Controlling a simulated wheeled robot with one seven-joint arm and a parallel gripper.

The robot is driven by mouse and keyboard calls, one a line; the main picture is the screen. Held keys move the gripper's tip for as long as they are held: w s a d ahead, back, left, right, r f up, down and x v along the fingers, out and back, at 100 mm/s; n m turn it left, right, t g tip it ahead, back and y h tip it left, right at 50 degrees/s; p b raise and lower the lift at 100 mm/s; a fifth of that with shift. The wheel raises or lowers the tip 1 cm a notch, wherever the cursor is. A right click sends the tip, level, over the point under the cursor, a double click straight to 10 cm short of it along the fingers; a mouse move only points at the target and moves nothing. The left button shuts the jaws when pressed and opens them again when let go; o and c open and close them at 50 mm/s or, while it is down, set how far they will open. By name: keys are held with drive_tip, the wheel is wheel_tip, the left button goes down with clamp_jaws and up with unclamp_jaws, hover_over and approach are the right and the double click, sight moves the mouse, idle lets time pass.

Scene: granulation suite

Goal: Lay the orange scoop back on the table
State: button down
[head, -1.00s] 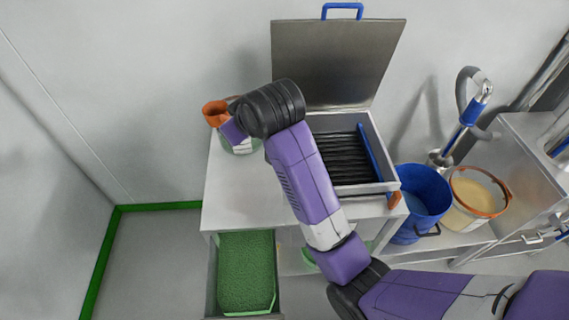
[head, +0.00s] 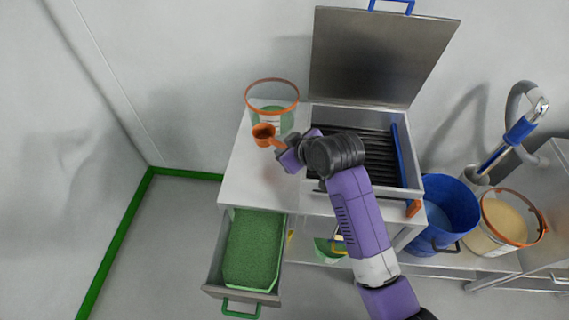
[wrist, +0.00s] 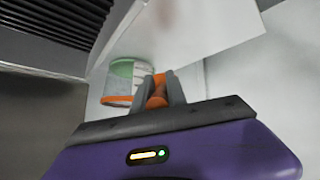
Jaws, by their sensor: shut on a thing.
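The orange scoop (head: 264,134) is in my gripper (head: 283,148), held by its handle above the white table (head: 247,185). In the head view its cup is at the left of my gripper, in front of a clear tub with an orange rim (head: 272,93) and green contents. In the wrist view the orange handle (wrist: 157,92) shows between the two fingers of my gripper (wrist: 156,88); the cup is mostly hidden there. I cannot tell how high the scoop is above the tabletop.
An open metal box (head: 408,170) with black slats and a raised lid (head: 380,60) stands right of my gripper. An open drawer (head: 213,270) with green material sticks out below. A blue bucket (head: 440,212) stands right. The table's front left is clear.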

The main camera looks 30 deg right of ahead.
drive_tip(key=shift+f, duration=3.65)
drive_tip(key=shift+f, duration=0.15)
drive_tip(key=c, duration=1.3)
unclamp_jaws()
drive_tip(key=shift+c, duration=0.2)
drive_tip(key=shift+r, duration=0.25)
drive_tip(key=v, duration=1.1)
drive_tip(key=shift+s+r, duration=0.25)
drive_tip(key=shift+s, duration=0.1)
